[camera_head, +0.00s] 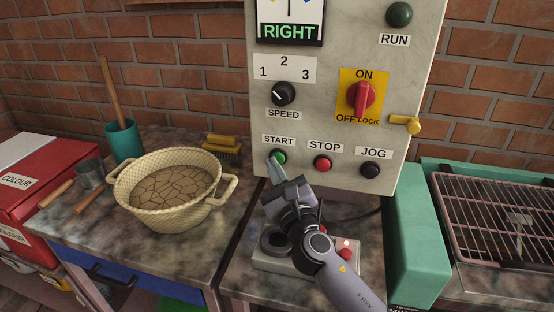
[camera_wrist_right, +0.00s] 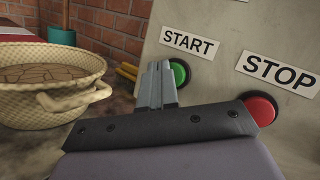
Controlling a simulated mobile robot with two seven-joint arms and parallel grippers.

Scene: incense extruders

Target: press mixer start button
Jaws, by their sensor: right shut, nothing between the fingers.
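The green START button (camera_head: 279,157) is on the pale control panel (camera_head: 340,130), under a START label. My right gripper (camera_head: 273,163) is shut and empty, with its fingertips at the left side of this button, partly covering it. In the right wrist view the closed fingers (camera_wrist_right: 158,68) stand just left of the green button (camera_wrist_right: 180,73); I cannot tell whether they touch it. The red STOP button (camera_head: 323,163) is to the right and also shows in the wrist view (camera_wrist_right: 262,108). The black JOG button (camera_head: 371,169) is further right. My left gripper is not in view.
A woven basket (camera_head: 165,214) with cracked brown contents stands left of the panel. A grey box with red buttons (camera_head: 346,254) lies under my right arm. A teal block (camera_head: 414,236) and a wire rack (camera_head: 490,205) are at the right. A yellow lever (camera_head: 405,123) juts from the panel.

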